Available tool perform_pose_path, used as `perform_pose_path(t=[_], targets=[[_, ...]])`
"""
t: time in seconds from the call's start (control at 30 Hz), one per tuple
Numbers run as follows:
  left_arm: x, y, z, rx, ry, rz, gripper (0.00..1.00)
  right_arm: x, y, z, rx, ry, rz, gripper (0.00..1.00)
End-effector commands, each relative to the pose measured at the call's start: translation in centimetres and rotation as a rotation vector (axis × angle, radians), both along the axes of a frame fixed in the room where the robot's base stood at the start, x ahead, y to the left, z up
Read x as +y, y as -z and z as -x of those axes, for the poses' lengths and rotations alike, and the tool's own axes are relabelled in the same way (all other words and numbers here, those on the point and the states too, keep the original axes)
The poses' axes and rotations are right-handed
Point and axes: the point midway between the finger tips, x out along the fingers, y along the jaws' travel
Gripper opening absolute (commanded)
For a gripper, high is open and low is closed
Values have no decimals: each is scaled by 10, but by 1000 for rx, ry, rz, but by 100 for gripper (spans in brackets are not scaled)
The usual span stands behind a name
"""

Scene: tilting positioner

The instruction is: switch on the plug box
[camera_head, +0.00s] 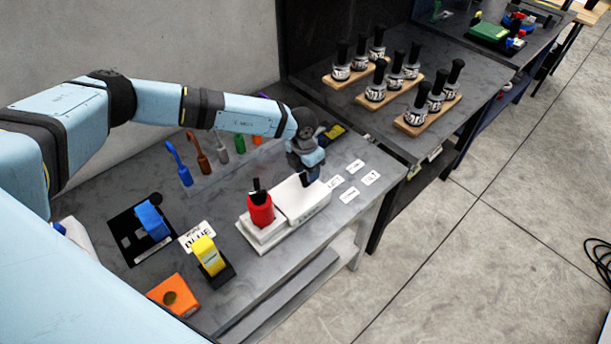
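The plug box is most likely the white box (299,201) on the grey table, on a pale base. A red plug-like piece (261,211) with a dark top stands upright at its left end. My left gripper (308,178) reaches in from the left and points down at the far right part of the white box's top. The dark fingertips are very close to the box; I cannot tell whether they touch it. The fingers look close together, but their opening is too small to judge. Any switch under them is hidden. My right gripper is out of view.
Coloured tools (203,155) stand in a rack behind, under my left arm. A blue block (151,220), a yellow piece (208,254) and an orange box (174,294) lie left. White labels (349,195) lie right. Wooden racks with bottles (429,114) stand on the farther table.

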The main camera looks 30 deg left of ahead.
Motion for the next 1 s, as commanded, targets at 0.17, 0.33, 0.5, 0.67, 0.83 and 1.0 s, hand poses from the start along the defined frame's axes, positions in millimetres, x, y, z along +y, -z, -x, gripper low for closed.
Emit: perform_pose_path(t=[0.17,0.33,0.5,0.67,0.83,1.0], targets=[[3,-2,2,6,7,2,38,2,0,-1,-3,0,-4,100],[11,-16,-1,3,2,0,38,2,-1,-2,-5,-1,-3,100],[18,-28,-5,1,0,0,38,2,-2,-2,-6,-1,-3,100],[24,-39,-7,1,0,-1,38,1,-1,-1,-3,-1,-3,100],[30,-50,-9,-1,1,-2,38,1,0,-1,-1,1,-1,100],[36,-60,-11,0,-1,-2,38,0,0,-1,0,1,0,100]])
